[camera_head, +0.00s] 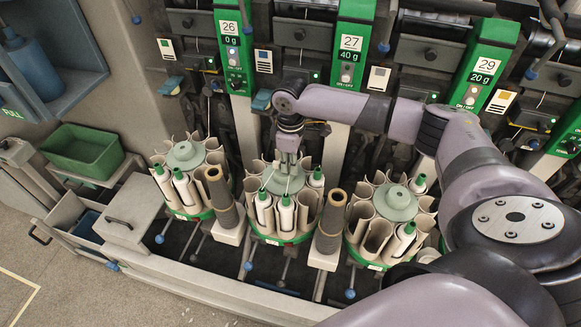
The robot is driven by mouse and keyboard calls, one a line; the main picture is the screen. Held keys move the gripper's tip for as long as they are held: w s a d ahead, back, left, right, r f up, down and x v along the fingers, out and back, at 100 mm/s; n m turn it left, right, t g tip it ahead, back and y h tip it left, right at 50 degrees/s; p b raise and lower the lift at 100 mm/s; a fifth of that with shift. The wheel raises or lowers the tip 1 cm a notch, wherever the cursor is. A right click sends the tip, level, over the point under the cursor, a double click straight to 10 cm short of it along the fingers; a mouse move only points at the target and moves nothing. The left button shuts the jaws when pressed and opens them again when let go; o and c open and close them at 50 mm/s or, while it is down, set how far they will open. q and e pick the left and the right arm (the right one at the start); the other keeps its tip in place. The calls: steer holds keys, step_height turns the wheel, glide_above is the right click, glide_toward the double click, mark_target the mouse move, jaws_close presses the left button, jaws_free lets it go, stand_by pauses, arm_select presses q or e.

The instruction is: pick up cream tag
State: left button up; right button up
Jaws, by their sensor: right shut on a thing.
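My right arm reaches in from the right. Its gripper (287,183) points down at the middle carousel (280,237), over the grey-green hub among the white bobbins. It is shut on a small pale thing at the hub. The fingers hide most of it, so I cannot tell whether it is the cream tag. My left gripper is not in view.
Similar carousels stand at left (185,154) and right (393,203). Brown cone tubes (222,190) (332,215) stand between them, close to the gripper. A green bin (83,152) and a grey lidded box (130,210) are at left.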

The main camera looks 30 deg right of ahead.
steer(key=shift+r, duration=0.1)
step_height(320, 180, up, 23)
steer(key=p, duration=0.2)
steer(key=shift+p, duration=0.3)
stand_by(0.9)
